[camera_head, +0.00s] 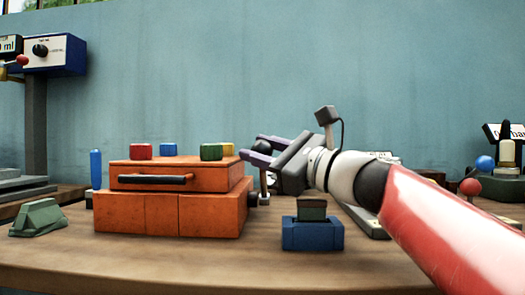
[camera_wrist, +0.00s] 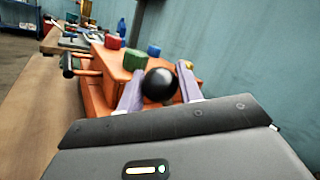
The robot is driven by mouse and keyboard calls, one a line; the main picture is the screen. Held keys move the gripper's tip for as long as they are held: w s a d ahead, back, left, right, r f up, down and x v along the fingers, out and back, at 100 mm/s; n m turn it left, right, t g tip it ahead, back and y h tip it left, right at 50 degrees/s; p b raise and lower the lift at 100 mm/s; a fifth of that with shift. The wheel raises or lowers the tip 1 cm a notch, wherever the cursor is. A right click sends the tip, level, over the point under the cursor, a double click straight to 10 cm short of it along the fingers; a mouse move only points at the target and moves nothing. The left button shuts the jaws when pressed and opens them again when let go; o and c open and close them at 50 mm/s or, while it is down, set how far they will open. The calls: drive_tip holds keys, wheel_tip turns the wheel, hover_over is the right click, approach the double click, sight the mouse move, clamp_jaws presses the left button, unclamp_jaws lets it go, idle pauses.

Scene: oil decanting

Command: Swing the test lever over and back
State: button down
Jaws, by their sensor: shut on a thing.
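The test lever appears to be the one with a round black knob (camera_wrist: 160,85), which sits between my gripper's fingers in the wrist view. In the head view my gripper (camera_head: 258,150) is at the right end of the orange box (camera_head: 165,213), its purple-grey fingers pointing left. My gripper (camera_wrist: 159,88) is shut on the black knob. A thin grey rod (camera_head: 264,184) shows below the fingers in the head view and looks like the lever's shaft. The fingers and knob hide the lever's pivot in the wrist view, so its exact tilt is hard to tell.
The orange box has a black front handle (camera_head: 154,179) and red, blue, green and yellow caps on top. A blue block (camera_head: 312,235) stands in front of my arm. A green wedge (camera_head: 39,218) lies at left. The table front (camera_head: 180,262) is clear.

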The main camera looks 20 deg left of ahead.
drive_tip(key=shift+f, duration=0.1)
drive_tip(key=c, duration=1)
unclamp_jaws()
drive_tip(key=shift+a, duration=0.1)
drive_tip(key=shift+o, duration=0.2)
drive_tip(key=v, duration=0.7)
drive_tip(key=shift+s+d, duration=0.1)
drive_tip(key=shift+d, duration=0.3)
drive_tip(key=shift+c, duration=0.5)
